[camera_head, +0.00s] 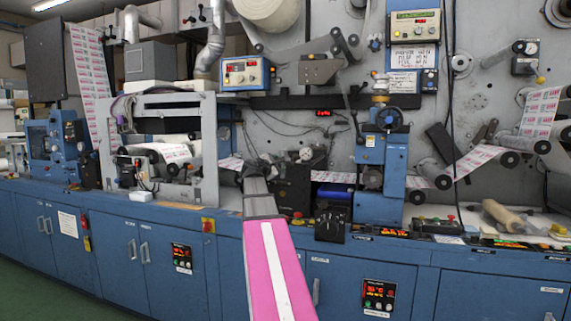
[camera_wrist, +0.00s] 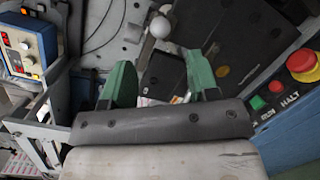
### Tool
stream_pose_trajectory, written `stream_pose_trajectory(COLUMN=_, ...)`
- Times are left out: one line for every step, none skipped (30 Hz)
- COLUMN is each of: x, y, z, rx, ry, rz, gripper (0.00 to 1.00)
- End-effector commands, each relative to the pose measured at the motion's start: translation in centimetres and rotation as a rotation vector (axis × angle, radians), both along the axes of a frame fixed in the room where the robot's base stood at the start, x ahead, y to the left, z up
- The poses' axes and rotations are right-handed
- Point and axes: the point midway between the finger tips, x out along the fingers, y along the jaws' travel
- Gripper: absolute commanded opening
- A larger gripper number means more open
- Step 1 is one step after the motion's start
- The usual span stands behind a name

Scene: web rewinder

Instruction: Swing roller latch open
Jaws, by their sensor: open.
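In the wrist view my gripper (camera_wrist: 160,65) is open, with its two green fingers apart and nothing clearly held between them. A white ball knob (camera_wrist: 160,27) stands beyond the fingertips, above the gap between them in the picture. A dark block (camera_wrist: 163,75) shows between the fingers, beside a large dark plate (camera_wrist: 232,35). I cannot tell for sure which part is the roller latch; the white knob may be its handle. In the head view my pink arm reaches towards the black unit (camera_head: 293,185) at mid-machine; the fingers are not clear there.
In the wrist view a red stop button (camera_wrist: 302,63) and a green button (camera_wrist: 257,103) are close on the right. A blue control box (camera_wrist: 22,45) is at the left. In the head view a blue handwheel unit (camera_head: 381,165) stands right of my arm. Blue cabinets (camera_head: 345,285) line the front.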

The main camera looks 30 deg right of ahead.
Motion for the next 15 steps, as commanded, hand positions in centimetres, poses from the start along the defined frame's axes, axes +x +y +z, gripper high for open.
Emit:
stream_pose_trajectory(x=0.8, y=-1.0, z=0.1, rx=0.001, ry=0.0, rz=-0.001, gripper=0.55)
stream_pose_trajectory(x=1.1, y=-1.5, z=0.1, rx=0.001, ry=0.0, rz=-0.001, gripper=0.55)
stream_pose_trajectory(x=1.4, y=-2.2, z=0.1, rx=0.001, ry=0.0, rz=-0.001, gripper=0.55)
stream_pose_trajectory(x=1.7, y=-2.6, z=0.1, rx=0.001, ry=0.0, rz=-0.002, gripper=0.55)
stream_pose_trajectory(x=2.0, y=-3.1, z=0.0, rx=0.001, ry=0.0, rz=-0.002, gripper=0.55)
stream_pose_trajectory(x=2.3, y=-3.7, z=0.0, rx=0.001, ry=0.0, rz=-0.001, gripper=0.55)
stream_pose_trajectory(x=2.5, y=-4.1, z=0.0, rx=0.001, ry=0.0, rz=-0.001, gripper=0.55)
stream_pose_trajectory(x=2.7, y=-4.4, z=0.0, rx=0.001, ry=0.0, rz=-0.001, gripper=0.55)
stream_pose_trajectory(x=3.0, y=-4.9, z=0.0, rx=0.002, ry=0.0, rz=0.0, gripper=0.55)
stream_pose_trajectory(x=3.1, y=-5.2, z=0.0, rx=0.001, ry=0.0, rz=-0.001, gripper=0.55)
stream_pose_trajectory(x=3.3, y=-5.5, z=0.0, rx=0.001, ry=0.0, rz=-0.001, gripper=0.55)
stream_pose_trajectory(x=3.4, y=-5.8, z=0.0, rx=0.002, ry=0.0, rz=-0.001, gripper=0.55)
stream_pose_trajectory(x=3.5, y=-6.0, z=0.0, rx=0.001, ry=0.0, rz=-0.001, gripper=0.55)
stream_pose_trajectory(x=3.6, y=-6.2, z=0.0, rx=0.002, ry=0.0, rz=0.0, gripper=0.55)
stream_pose_trajectory(x=3.7, y=-6.4, z=-0.1, rx=0.002, ry=0.0, rz=0.0, gripper=0.55)
